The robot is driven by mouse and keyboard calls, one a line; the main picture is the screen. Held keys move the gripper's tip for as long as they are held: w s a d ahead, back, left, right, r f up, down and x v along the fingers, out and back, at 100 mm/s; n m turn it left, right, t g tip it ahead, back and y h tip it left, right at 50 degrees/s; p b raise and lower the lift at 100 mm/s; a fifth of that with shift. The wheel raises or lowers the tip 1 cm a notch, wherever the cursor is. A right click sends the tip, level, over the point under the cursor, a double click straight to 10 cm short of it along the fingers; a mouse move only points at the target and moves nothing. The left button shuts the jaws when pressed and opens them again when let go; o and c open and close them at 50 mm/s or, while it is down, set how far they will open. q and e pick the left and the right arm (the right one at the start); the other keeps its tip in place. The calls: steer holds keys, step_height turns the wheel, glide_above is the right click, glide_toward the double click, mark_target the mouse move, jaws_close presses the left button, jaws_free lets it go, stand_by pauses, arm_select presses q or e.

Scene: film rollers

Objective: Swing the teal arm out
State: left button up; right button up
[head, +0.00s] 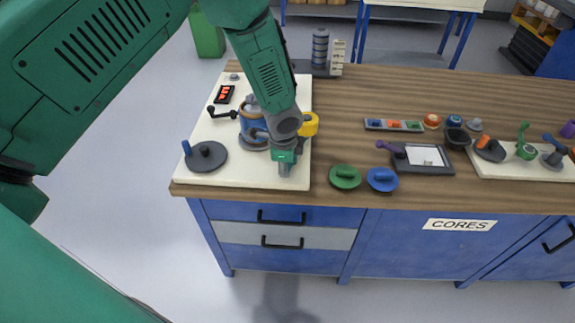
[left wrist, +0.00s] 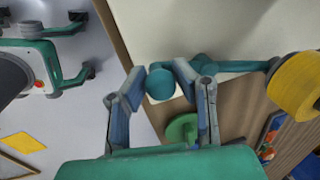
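In the left wrist view a teal arm (left wrist: 232,66) runs from beside a yellow roller (left wrist: 298,84) to a round teal knob (left wrist: 160,84) at its end. The fingers of my left gripper (left wrist: 160,76) stand on either side of this knob, close to it. I cannot tell whether they press on it. In the head view my left gripper (head: 284,168) points down at the front right of the cream board (head: 228,174), and my arm hides the teal arm there. The yellow roller (head: 309,124) shows just right of my wrist. My right gripper is not in view.
A blue roller (head: 253,125), a black crank (head: 222,113) and a dark disc with a blue peg (head: 206,157) are on the board. A green lid (head: 345,177) and a blue lid (head: 382,179) lie right of it. The wooden top between them and the back is mostly clear.

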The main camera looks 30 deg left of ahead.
arm_select(q)
steer(key=shift+o, duration=1.4)
steer(key=shift+a, duration=0.15)
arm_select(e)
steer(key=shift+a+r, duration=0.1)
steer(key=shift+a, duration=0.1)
arm_select(q)
steer(key=shift+a, duration=0.1)
steer(key=shift+r, duration=0.1)
step_height(320, 180, up, 11)
steer(key=s, duration=0.2)
steer(key=shift+d+r, duration=0.15)
steer(key=shift+d, duration=0.2)
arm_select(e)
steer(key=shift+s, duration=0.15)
